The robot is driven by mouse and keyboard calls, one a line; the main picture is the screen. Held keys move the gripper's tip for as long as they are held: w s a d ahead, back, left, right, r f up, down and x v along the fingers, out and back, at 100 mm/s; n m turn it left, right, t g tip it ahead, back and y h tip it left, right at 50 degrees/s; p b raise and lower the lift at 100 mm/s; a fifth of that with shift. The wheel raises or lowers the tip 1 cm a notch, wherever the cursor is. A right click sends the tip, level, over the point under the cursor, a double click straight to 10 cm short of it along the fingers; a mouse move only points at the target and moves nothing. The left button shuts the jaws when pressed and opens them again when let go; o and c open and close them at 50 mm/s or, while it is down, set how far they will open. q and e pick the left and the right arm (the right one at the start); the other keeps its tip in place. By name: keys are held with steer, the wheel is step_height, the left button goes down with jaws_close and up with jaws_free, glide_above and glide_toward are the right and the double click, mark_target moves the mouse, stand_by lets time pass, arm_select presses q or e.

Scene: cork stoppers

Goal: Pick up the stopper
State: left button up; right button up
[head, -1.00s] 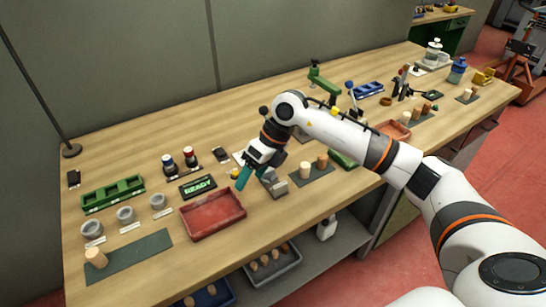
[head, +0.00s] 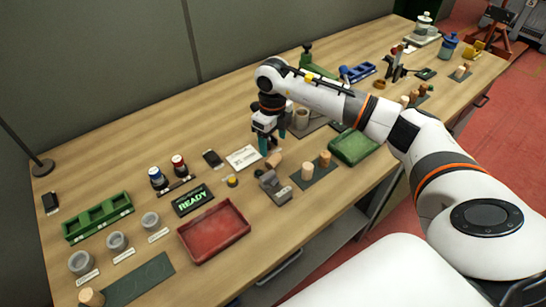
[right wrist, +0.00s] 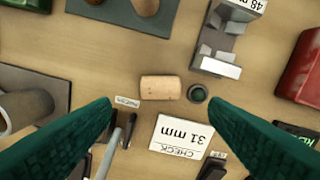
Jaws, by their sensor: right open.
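A light cork stopper (right wrist: 161,88) lies on its side on the bare bench in the right wrist view, apart from both fingers and centred between them in the picture. In the head view the stopper (head: 274,160) shows just below my right gripper (head: 271,148), which points down. The right gripper (right wrist: 160,104) is open and empty, its green fingers on either side in the wrist view. The exact height above the stopper is hard to tell. My left gripper is not in view.
A grey gauge block (right wrist: 228,48), a small round knob (right wrist: 198,93) and a "31 mm" card (right wrist: 183,138) lie close to the stopper. Other stoppers (head: 307,171) stand on a dark mat (head: 320,176). A red tray (head: 213,231) and a green tray (head: 354,147) flank the area.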

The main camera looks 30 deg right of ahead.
mark_target(273, 157)
steer(key=shift+f, duration=0.55)
steer(key=shift+w+f, duration=0.1)
steer(key=shift+f, duration=0.2)
step_height(273, 157, down, 4)
steer(key=shift+f+p, duration=0.15)
steer(key=shift+p, duration=0.95)
steer(key=shift+f, duration=0.45)
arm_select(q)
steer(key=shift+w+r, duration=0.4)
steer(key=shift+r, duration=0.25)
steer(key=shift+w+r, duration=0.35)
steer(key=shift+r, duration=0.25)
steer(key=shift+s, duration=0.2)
arm_select(e)
steer(key=c, duration=1.1)
